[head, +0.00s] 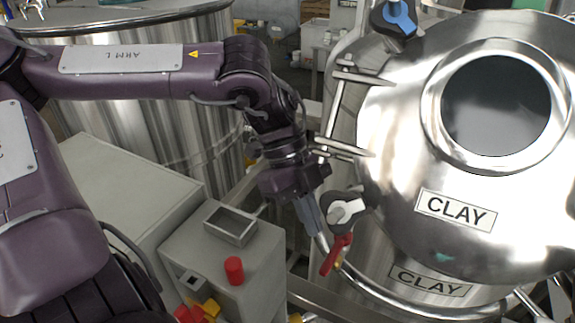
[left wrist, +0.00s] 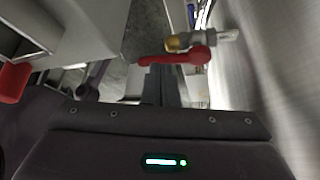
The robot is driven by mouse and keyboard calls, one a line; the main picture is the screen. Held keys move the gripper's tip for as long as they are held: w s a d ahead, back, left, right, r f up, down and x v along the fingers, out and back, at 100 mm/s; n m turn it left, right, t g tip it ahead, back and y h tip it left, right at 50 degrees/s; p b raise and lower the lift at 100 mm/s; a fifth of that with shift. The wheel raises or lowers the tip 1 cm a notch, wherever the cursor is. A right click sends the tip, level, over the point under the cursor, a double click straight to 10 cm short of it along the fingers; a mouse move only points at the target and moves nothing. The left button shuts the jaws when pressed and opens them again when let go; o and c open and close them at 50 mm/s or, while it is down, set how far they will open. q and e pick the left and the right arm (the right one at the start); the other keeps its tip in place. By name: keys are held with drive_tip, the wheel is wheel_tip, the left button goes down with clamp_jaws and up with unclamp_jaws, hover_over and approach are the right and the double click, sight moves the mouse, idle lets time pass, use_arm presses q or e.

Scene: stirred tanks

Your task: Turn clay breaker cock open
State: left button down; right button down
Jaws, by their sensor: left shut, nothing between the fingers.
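The steel tank labelled CLAY (head: 390,190) fills the right of the head view. A cock with a red lever (head: 336,254) sits at its lower left side. In the left wrist view the red lever (left wrist: 186,57) lies across the picture beside a brass-coloured fitting (left wrist: 178,42). My left gripper (head: 312,222) is shut and empty, its fingers pointing down just left of the red lever. In the left wrist view my fingers (left wrist: 160,84) lie just below the lever; I cannot tell whether they touch it. My right gripper is not in view.
A black-and-silver round fitting (head: 346,210) is close beside my gripper on the tank. A blue-handled cock (head: 397,14) is at the top. A grey cabinet with a red button (head: 234,270) stands lower left. Another steel tank (head: 170,125) stands behind my arm.

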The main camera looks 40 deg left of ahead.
use_arm(q)
drive_tip(key=s+b+v, duration=0.2)
drive_tip(key=b+v, duration=0.1)
drive_tip(key=v, duration=0.7)
drive_tip(key=shift+a+r, duration=0.25)
drive_tip(key=shift+r, duration=0.1)
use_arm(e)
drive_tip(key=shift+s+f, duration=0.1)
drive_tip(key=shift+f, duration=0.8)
